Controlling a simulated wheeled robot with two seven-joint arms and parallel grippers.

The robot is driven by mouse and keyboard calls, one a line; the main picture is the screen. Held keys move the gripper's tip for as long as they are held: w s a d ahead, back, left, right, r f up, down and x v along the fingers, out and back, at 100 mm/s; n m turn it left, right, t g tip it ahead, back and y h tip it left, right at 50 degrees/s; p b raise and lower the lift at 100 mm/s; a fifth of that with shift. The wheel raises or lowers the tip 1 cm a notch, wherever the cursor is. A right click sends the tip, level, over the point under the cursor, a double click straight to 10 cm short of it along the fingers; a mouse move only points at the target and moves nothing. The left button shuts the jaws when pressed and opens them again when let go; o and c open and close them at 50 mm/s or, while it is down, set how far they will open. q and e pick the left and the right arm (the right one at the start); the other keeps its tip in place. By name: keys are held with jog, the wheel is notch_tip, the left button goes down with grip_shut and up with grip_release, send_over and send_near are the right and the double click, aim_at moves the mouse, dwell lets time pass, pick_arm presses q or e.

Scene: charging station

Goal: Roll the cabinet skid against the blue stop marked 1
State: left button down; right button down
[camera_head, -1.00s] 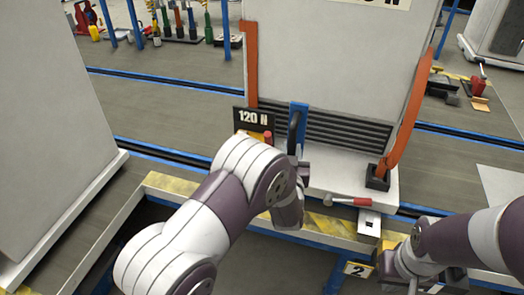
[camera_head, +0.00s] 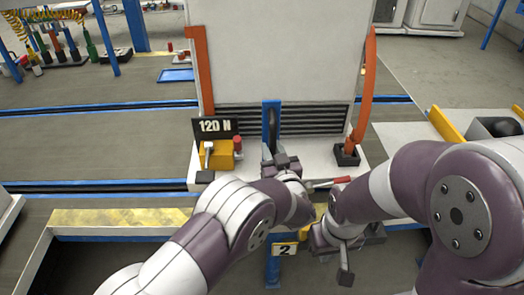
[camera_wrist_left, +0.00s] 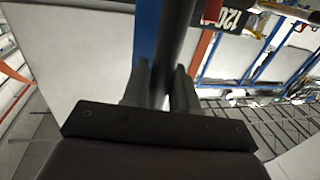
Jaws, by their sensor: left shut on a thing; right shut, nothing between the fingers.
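The cabinet skid (camera_head: 275,55) is a tall white cabinet on a white base, with orange strips at its sides and a black louvre low on its front. A blue upright (camera_head: 267,120) with a black handle bar is on its front. My left gripper (camera_head: 280,165) is at this handle, shut on the black bar (camera_wrist_left: 177,40), which runs between its fingers in the left wrist view. My right gripper (camera_head: 342,255) is shut and empty, low in front of the cabinet. A blue post marked 2 (camera_head: 284,249) stands below. No stop marked 1 is visible.
A sign reading 120 N (camera_head: 215,128), a yellow block (camera_head: 218,155) and a red-handled hammer (camera_head: 328,182) are on the base. A yellow-striped ledge (camera_head: 120,217) runs in front. Blue-edged floor rails (camera_head: 90,105) cross behind. Floor left of the cabinet is open.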

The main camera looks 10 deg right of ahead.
pick_arm(q)
jog(key=shift+s+d+r, duration=0.1)
jog(key=shift+d+r, duration=0.05)
jog(key=shift+d, duration=0.3)
jog(key=c, duration=1.3)
grip_release()
jog(key=shift+o, duration=1.4)
jog(key=shift+d, duration=0.25)
jog(key=shift+a+f, duration=0.1)
jog(key=shift+f, duration=0.1)
